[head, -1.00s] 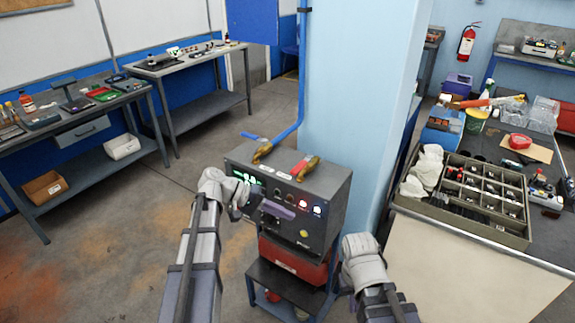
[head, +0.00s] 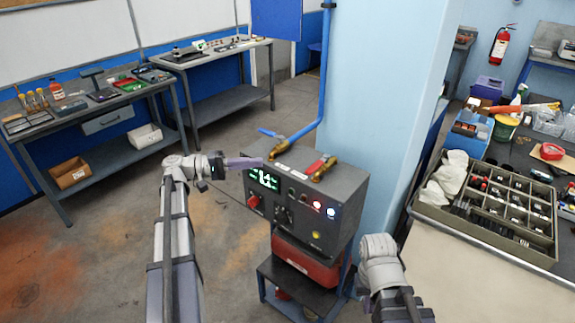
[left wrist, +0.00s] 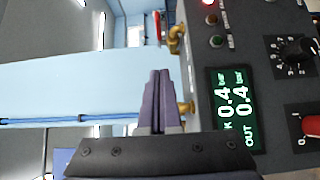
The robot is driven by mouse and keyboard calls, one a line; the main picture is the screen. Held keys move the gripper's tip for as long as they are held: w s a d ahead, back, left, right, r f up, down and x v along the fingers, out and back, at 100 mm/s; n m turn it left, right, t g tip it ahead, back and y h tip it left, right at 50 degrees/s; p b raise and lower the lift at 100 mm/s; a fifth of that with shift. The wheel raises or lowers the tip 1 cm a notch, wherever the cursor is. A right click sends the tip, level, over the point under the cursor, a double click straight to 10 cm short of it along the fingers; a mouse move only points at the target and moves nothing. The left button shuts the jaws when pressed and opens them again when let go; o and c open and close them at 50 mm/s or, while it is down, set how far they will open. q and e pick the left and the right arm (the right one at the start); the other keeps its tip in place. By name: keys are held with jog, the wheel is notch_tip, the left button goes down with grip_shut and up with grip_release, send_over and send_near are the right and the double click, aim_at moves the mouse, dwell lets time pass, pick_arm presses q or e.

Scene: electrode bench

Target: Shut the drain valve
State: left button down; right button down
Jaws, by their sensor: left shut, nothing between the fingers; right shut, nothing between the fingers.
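The grey control box (head: 345,190) carries two brass valves on top. The left valve (head: 278,150) has a blue lever (head: 268,133), the right one (head: 323,170) a red lever (head: 314,167). I cannot read which is the drain valve. My left gripper (head: 262,162) is shut and empty, its purple fingers at the box's top left edge by the blue-levered valve. In the left wrist view its fingers (left wrist: 158,100) partly cover a brass valve (left wrist: 186,107); the red lever (left wrist: 157,28) is farther off. Contact is unclear. My right gripper (head: 362,285) is shut, mostly hidden by its wrist, right of the box.
The front panel has a lit green display (head: 264,180), a red knob (head: 253,202) and lamps. A blue pipe (head: 322,80) runs down the pillar (head: 375,90) to the left valve. A divided tray (head: 490,205) stands at right. The floor at left is clear.

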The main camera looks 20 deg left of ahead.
pick_arm(q)
send_near(313, 165)
jog(key=w, duration=0.4)
jog(key=d, duration=0.4)
jog(key=shift+s+f, duration=0.25)
jog(key=shift+s, duration=0.05)
jog(key=shift+s+d, duration=0.1)
jog(key=shift+d, duration=0.4)
